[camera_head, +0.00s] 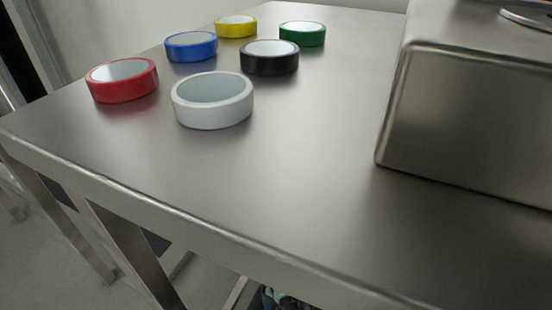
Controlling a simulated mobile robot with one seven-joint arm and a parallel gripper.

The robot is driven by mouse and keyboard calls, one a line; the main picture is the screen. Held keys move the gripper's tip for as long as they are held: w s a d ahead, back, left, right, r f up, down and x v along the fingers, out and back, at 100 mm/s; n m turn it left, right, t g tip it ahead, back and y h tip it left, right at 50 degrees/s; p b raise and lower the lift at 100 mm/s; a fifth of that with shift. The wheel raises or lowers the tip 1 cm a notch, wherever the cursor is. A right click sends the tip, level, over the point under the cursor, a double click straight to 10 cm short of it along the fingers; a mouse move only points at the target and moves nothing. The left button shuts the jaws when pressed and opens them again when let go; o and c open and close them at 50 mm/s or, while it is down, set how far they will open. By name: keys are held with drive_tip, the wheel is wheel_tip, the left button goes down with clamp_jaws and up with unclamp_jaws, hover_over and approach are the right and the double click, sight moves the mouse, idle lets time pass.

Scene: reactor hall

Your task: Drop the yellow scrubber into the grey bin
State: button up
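No yellow scrubber and no grey bin can be made out in the head view. The only yellow thing is a ring-shaped roll of tape (236,28) at the back of the steel table (290,150). My gripper does not show in this view, so its state and place are hidden.
Rolls of tape in red (122,82), blue (191,47), white (212,102), black (269,58) and green (302,34) lie on the table's left and back. A large metal box (465,120) stands at the right. The table's front middle is clear.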

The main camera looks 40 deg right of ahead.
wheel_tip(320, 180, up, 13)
drive_tip(key=p, duration=0.7)
drive_tip(key=shift+p, duration=0.35)
